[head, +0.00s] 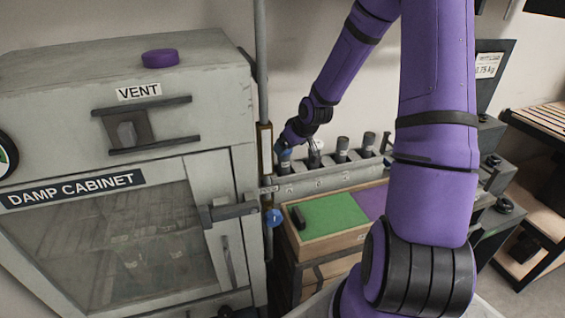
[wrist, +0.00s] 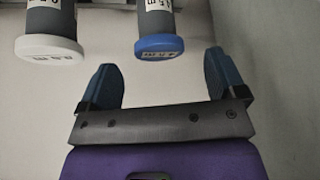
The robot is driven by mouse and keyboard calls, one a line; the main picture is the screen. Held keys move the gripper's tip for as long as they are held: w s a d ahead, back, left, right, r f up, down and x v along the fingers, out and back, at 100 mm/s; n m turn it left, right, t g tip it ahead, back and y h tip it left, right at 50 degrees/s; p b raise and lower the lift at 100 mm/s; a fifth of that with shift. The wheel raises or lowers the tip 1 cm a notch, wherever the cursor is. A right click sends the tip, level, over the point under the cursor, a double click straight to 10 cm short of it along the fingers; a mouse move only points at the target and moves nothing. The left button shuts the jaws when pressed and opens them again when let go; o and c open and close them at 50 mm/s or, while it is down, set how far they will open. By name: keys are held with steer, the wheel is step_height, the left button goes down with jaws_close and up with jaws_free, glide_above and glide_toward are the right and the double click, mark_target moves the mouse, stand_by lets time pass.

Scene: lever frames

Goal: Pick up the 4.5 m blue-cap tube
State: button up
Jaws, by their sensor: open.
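The blue-cap tube (wrist: 158,30) hangs into the top of the wrist view, its cap lettered with what looks like 4.5 m. My gripper (wrist: 160,62) is open and empty, and the blue cap lies between its two dark blue fingers in the picture, nearer the right one and apart from both. A white-cap tube (wrist: 50,30) is left of it, outside the fingers. In the head view my gripper (head: 286,150) is at the left end of the tube rack (head: 325,180), over the leftmost tube; the arm partly hides that spot.
Other tubes (head: 342,148) stand in the rack to the right. A wooden box with a green mat (head: 330,215) sits in front. The damp cabinet (head: 120,190) and a vertical pipe (head: 262,75) stand close on the left. A wall is behind the rack.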

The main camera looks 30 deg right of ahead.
mark_target(284, 163)
steer(key=shift+x, duration=3.05)
steer(key=shift+d, duration=0.1)
steer(key=c, duration=1.1)
steer(key=shift+r, duration=0.1)
steer(key=shift+c, duration=0.2)
